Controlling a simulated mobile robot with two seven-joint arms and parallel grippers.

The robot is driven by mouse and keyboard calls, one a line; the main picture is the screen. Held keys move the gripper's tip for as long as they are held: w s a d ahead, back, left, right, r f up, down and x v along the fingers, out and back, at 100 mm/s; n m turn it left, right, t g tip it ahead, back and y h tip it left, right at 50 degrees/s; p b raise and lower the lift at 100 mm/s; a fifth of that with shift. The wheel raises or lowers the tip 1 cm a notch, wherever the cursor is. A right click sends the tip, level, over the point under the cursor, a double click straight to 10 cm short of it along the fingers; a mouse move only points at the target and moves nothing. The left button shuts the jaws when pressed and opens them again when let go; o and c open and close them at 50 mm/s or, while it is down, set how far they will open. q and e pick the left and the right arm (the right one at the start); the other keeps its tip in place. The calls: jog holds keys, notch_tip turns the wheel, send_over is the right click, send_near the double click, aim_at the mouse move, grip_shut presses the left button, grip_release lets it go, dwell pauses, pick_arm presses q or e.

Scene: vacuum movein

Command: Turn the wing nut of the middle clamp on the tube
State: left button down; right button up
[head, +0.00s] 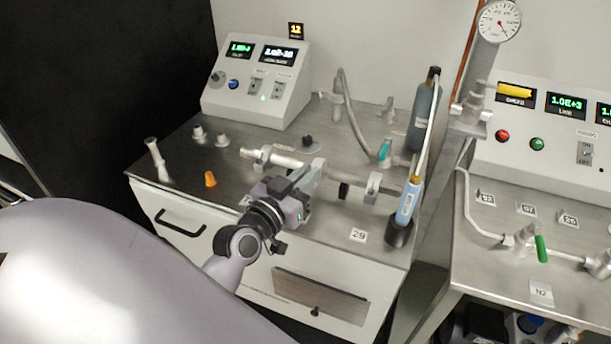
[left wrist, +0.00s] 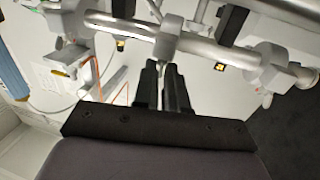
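The metal tube (left wrist: 215,48) runs across the top of the left wrist view and lies along the bench top in the head view. The middle clamp (left wrist: 168,38) sits around it, straight ahead of my left gripper (left wrist: 162,72). The two black fingers are close together, with the small grey wing nut (left wrist: 161,70) between their tips, just under the clamp. In the head view my left gripper (head: 312,178) covers most of the middle clamp and the nut. Another clamp (head: 372,184) shows to its right on the tube. My right gripper is out of view.
A control box (head: 257,80) stands at the back of the bench. An orange cone-shaped piece (head: 210,179) and a pale upright fitting (head: 156,160) stand at left. A blue handheld device (head: 408,203) stands close on the right. The front left bench top is mostly clear.

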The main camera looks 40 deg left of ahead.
pick_arm(q)
jog(key=shift+a+f+m+h+b, duration=0.15)
jog(key=shift+m+h+b, duration=0.4)
jog(key=shift+h+b, duration=0.3)
jog(key=shift+a+r+m+h+b, duration=0.15)
jog(key=shift+m+h+b, duration=0.4)
jog(key=shift+h+b, duration=0.3)
jog(key=shift+m+h+b, duration=0.4)
jog(key=shift+h+b, duration=0.2)
jog(key=c, duration=1.2)
grip_release()
jog(key=shift+o, duration=0.2)
jog(key=b+v, duration=0.1)
jog(key=v, duration=0.4)
jog(key=shift+b+v, duration=0.3)
jog(key=shift+v, duration=0.8)
jog(key=shift+r, duration=0.2)
